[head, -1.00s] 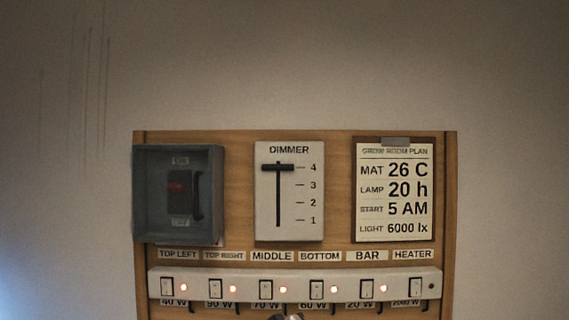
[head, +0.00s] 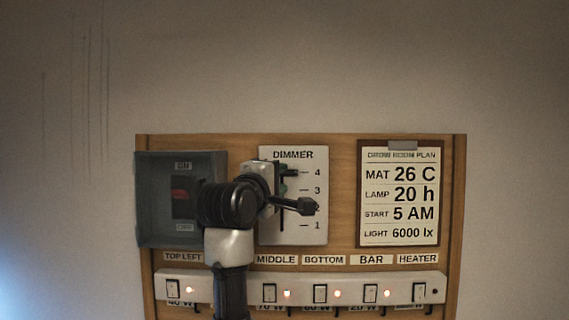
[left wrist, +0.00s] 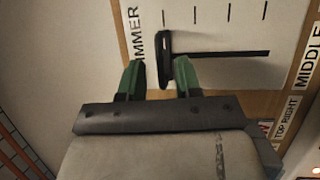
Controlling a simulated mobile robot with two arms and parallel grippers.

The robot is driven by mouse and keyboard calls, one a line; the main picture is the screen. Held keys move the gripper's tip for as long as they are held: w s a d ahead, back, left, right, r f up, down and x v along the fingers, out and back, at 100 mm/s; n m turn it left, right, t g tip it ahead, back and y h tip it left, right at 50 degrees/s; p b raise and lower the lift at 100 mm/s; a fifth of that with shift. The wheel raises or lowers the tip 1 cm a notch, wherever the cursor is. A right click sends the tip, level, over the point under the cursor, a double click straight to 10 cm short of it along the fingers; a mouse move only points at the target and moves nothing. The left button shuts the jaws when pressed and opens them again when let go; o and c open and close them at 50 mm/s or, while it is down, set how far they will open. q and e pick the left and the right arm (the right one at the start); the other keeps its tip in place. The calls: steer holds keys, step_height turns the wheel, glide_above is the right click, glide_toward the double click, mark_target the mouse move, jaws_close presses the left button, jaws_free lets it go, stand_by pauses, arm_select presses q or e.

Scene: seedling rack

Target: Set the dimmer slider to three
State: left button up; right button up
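The dimmer plate (head: 310,235) is a pale panel with a vertical slot and marks 4 to 1, top to bottom. In the left wrist view the black slider knob (left wrist: 164,50) stands level with the end mark nearest the word DIMMER, which is 4. My left gripper (head: 286,184) is in front of the plate and hides much of the slot in the head view. In the left wrist view its green fingers (left wrist: 160,76) are open, one on each side of the knob's near end; no clear grip shows. My right gripper is not in view.
A grey switch box (head: 150,200) with a clear-looking cover is left of the dimmer. A plan card (head: 400,210) hangs on the right. Below runs a white strip (head: 345,283) of labelled rocker switches with red lights, partly hidden by my left arm.

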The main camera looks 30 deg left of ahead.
mark_target(283, 175)
arm_select(q)
steer(key=p+x, duration=0.1)
steer(key=x, duration=0.1)
steer(key=shift+w+r, duration=0.2)
steer(key=shift+w+a+f, duration=0.1)
steer(key=shift+w+a, duration=0.05)
steer(key=shift+w, duration=0.45)
jaws_close()
